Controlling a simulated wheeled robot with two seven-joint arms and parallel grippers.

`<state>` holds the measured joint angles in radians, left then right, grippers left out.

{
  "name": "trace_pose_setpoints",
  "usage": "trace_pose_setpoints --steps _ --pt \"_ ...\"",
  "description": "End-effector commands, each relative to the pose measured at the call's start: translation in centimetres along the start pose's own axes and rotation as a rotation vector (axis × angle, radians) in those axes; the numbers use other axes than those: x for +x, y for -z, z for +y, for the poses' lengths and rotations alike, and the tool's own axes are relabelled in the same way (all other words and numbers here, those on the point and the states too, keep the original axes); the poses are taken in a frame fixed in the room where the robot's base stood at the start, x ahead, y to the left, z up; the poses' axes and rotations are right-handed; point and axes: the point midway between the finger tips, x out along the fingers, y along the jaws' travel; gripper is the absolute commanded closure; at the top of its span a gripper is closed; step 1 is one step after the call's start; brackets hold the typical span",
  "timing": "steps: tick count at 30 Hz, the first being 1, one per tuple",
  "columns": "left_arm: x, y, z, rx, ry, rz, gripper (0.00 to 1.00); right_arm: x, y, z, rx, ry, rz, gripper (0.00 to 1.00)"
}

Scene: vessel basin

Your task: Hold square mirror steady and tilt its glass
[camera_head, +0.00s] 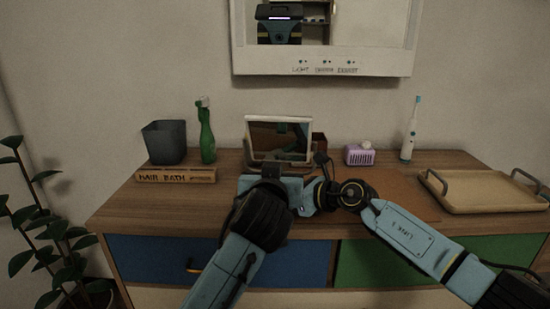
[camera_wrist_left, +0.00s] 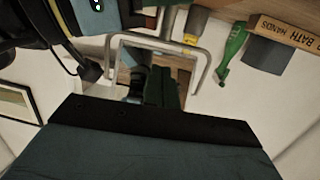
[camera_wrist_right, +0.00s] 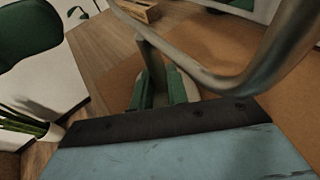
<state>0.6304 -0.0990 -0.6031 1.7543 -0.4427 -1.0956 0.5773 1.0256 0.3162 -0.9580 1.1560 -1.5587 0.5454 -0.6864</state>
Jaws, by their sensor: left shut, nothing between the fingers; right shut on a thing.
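The square mirror (camera_head: 279,139) stands upright on the dresser in a U-shaped metal bracket, its pale-framed glass leaning back slightly. It also shows in the left wrist view (camera_wrist_left: 183,62). My left gripper (camera_wrist_left: 161,84) is shut and empty in front of the glass; I cannot tell whether it touches. In the head view the left wrist hides its fingers and the mirror's lower stand. My right gripper (camera_wrist_right: 163,88) is shut on the mirror's grey stem (camera_wrist_right: 151,58), just below the curved bracket (camera_wrist_right: 225,82).
A grey bin (camera_head: 164,142), green bottle (camera_head: 207,140) and lettered wooden block (camera_head: 176,175) stand left of the mirror. A purple box (camera_head: 360,156), toothbrush (camera_head: 408,140) and handled tray (camera_head: 480,194) are to the right. A wall cabinet (camera_head: 325,64) hangs above. My forearms are close together in front.

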Motion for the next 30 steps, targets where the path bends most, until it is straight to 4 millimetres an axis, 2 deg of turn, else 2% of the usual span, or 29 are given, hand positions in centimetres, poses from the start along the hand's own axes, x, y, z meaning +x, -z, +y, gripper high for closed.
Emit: trace_pose_setpoints --steps 4,11,12,17,26,30 --pt "-0.7 -0.1 0.0 0.000 0.000 -0.001 1.00 0.0 0.1 0.0 0.000 0.000 0.001 0.97" --pt "-0.7 -0.1 0.0 0.000 0.000 -0.001 1.00 0.0 0.0 0.0 0.000 0.000 0.001 0.97" --pt "-0.7 -0.1 0.0 0.000 0.000 -0.001 1.00 0.0 0.0 0.0 0.000 0.000 0.001 0.80" --pt "-0.7 -0.1 0.0 0.000 0.000 0.000 1.00 0.0 0.0 0.0 0.000 0.000 0.001 0.59" --pt "-0.7 -0.1 0.0 0.000 0.000 0.000 1.00 -0.1 0.0 0.0 0.000 0.000 0.000 0.58" --pt "-0.7 -0.1 0.0 0.000 0.000 0.000 1.00 -1.0 0.0 -0.1 -0.003 0.002 0.000 0.58"
